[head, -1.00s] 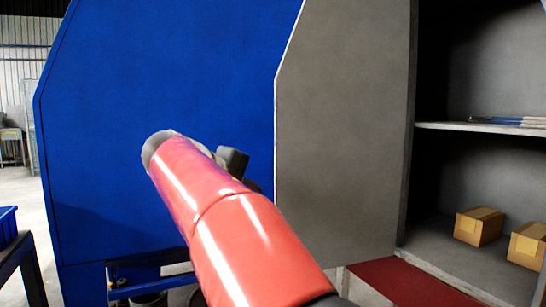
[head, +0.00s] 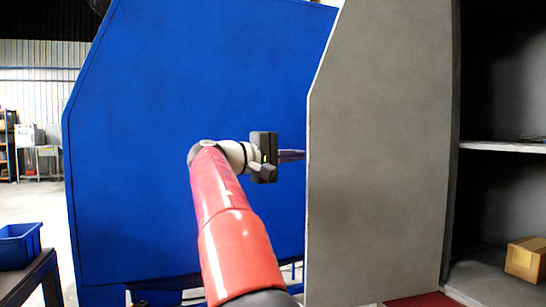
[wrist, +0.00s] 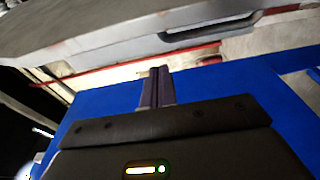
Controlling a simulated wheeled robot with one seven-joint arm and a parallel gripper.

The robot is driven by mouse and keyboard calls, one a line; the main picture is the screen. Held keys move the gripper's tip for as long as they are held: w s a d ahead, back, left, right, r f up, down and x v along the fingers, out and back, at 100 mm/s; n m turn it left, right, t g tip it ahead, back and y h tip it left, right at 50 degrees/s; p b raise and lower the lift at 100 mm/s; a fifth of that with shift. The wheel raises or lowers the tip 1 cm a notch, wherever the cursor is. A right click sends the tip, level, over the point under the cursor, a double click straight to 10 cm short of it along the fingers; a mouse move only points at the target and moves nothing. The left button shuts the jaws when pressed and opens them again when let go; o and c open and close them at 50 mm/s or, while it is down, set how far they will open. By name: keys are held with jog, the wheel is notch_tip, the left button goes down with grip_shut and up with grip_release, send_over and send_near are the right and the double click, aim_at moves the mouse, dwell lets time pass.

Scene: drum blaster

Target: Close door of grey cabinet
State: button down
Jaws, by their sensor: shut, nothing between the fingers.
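The grey cabinet's door (head: 380,160) stands open as a tall grey panel in the head view, with a slanted upper left edge. The grey cabinet (head: 500,160) is open to its right, showing a shelf. My gripper (head: 298,155) is shut and empty, pointing right at the door's left edge. Its tips end at or just behind that edge; I cannot tell whether they touch. In the wrist view my shut fingers (wrist: 157,88) point up toward a grey panel (wrist: 130,30), probably the door, with a handle-like bar (wrist: 210,35).
A large blue panel (head: 180,110) stands behind my arm. A cardboard box (head: 526,258) sits inside the cabinet. A blue bin (head: 20,245) rests on a dark table at the left. Open floor shows at the far left.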

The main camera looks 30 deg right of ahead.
jog(key=shift+s+a+b, duration=0.25)
jog(key=shift+s+a, duration=0.25)
jog(key=shift+s, duration=0.4)
jog(key=shift+s+a+b, duration=0.2)
jog(key=shift+s+a, duration=0.25)
jog(key=shift+s, duration=0.45)
